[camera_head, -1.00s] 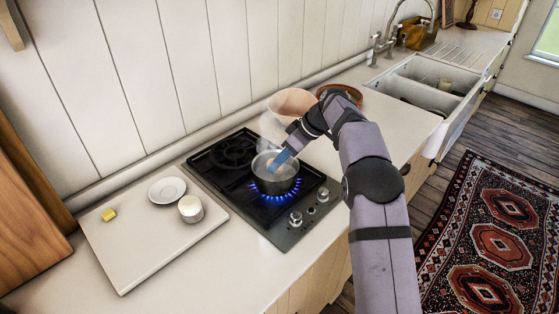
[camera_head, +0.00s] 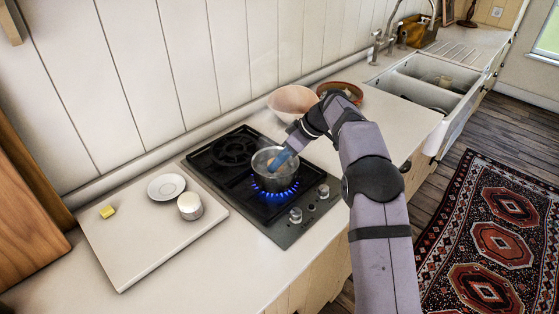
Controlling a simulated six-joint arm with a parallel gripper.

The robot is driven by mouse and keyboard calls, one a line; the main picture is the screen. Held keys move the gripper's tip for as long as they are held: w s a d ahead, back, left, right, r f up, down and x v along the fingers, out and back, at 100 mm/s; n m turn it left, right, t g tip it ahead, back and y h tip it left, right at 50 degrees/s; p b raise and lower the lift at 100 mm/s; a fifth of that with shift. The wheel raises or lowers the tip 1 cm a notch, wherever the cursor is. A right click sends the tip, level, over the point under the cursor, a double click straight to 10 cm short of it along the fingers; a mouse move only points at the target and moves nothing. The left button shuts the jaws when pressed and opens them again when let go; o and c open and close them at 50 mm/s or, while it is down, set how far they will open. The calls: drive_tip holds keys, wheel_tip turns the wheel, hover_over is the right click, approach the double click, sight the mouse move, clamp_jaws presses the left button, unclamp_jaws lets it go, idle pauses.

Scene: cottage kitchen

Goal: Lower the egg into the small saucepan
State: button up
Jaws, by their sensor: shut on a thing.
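The small saucepan (camera_head: 275,184) is a metal pan on the lit front burner, with blue flames under it. My gripper (camera_head: 275,164) reaches down from the upper right into the mouth of the pan. Its blue end is inside the rim. A small patch of the egg (camera_head: 270,162), brownish, shows at the fingertips within the pan. My gripper is shut on it. The fingers and pan wall hide most of the egg, and I cannot tell whether it touches the bottom.
The black hob (camera_head: 235,150) has a free rear burner. A pale board (camera_head: 128,243) at the left holds a white saucer (camera_head: 166,187), a small cup (camera_head: 190,206) and a yellow piece (camera_head: 107,211). A pink bowl (camera_head: 293,101) and brown dish (camera_head: 342,91) stand behind my arm.

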drive_tip(key=shift+f+b, duration=0.65)
drive_tip(key=shift+f, duration=0.3)
idle(0.4)
drive_tip(key=o, duration=0.8)
drive_tip(key=shift+r, duration=0.1)
drive_tip(key=shift+b+v, duration=0.6)
drive_tip(key=shift+v, duration=3.05)
